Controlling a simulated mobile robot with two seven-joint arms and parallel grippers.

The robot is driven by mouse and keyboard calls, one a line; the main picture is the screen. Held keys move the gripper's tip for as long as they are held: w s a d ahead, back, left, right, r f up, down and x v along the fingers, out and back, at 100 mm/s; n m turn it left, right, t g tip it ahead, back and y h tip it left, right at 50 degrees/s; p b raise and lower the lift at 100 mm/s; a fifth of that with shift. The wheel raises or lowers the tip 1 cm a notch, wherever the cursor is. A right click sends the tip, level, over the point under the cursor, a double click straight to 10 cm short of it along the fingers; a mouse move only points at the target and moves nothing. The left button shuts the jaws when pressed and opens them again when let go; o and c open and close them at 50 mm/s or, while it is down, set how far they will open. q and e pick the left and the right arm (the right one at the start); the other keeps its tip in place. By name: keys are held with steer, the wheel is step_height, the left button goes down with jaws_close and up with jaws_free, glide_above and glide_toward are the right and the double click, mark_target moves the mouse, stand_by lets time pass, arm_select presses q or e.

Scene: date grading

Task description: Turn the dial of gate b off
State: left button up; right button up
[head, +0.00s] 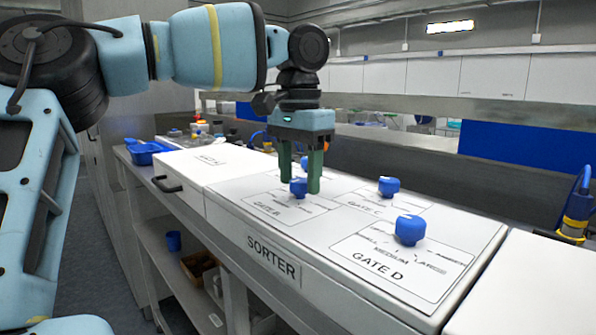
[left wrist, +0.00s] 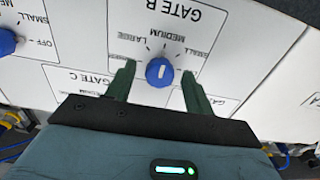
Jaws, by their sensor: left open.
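The gate B dial (head: 298,188) is a blue knob on the near left panel of the white sorter (head: 225,205). In the left wrist view the same dial (left wrist: 158,76) sits below the upside-down GATE B label. Its short white mark runs roughly up and down the picture; which setting it points to is hard to tell. My left gripper (head: 301,186) points down with its green fingers open, one on each side of the dial. In the left wrist view both fingertips (left wrist: 156,75) flank the knob with visible gaps. A finger partly covers the label left of the dial. My right gripper is not in view.
The gate C dial (head: 388,187) and gate D dial (head: 408,230) stand to the right. Another blue dial (head: 305,162) is partly hidden behind my fingers. A blue tray (head: 146,152) and small bottles are at the far left end. The sorter top between dials is clear.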

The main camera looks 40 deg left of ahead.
arm_select(q)
steer(key=shift+f, duration=0.1)
steer(key=c, duration=1)
steer(key=m, duration=0.4)
steer(key=shift+m, duration=0.3)
steer(key=m, duration=0.4)
steer(key=shift+m, duration=0.3)
steer(key=m, duration=0.4)
steer(key=shift+m, duration=2.4)
